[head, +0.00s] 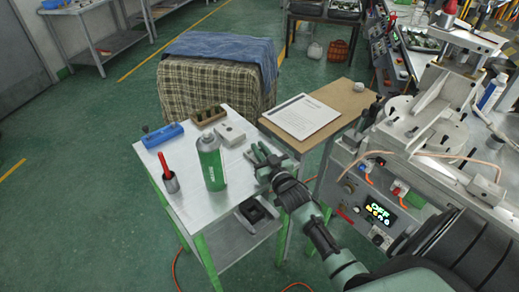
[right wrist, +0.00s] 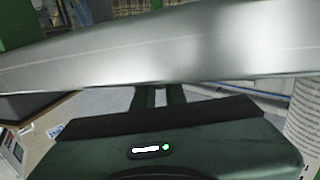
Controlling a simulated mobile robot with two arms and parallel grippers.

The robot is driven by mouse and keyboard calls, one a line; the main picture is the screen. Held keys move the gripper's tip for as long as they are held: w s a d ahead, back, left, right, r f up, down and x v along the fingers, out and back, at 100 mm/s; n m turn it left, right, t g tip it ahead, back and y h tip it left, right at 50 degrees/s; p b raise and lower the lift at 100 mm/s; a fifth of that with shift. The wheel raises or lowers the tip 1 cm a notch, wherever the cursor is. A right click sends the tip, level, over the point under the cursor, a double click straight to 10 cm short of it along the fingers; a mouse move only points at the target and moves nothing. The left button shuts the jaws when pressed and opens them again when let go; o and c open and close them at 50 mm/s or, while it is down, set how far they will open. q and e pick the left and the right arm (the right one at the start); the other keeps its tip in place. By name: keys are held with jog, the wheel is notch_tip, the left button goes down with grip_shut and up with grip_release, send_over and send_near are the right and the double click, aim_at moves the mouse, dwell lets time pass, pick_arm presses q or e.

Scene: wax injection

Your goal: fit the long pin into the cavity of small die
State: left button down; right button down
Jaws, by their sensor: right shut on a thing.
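My right gripper (head: 262,156) is at the right edge of the white table, right of the green bottle. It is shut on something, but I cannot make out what. In the right wrist view its fingers (right wrist: 160,97) run up to a broad, shiny grey surface that hides their tips. A small pale grey block (head: 230,133), perhaps the small die, lies on the table just behind and left of the gripper, apart from it. I cannot pick out the long pin for certain. My left gripper is not in view.
The white table (head: 150,160) also holds a blue block (head: 162,135) with dark pegs, a brown block (head: 208,116), a green bottle (head: 211,165) and a cup with a red-handled tool (head: 168,175). A wooden table (head: 335,97) with a paper and the machine (head: 375,190) stand right.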

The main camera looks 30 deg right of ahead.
pick_arm(q)
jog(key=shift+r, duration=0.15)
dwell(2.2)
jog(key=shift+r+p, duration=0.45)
jog(key=shift+p, duration=0.15)
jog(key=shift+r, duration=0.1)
dwell(2.3)
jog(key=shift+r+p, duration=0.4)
jog(key=shift+p, duration=0.05)
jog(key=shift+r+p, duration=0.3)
jog(key=shift+p, duration=0.05)
dwell(1.3)
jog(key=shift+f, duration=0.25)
dwell(0.3)
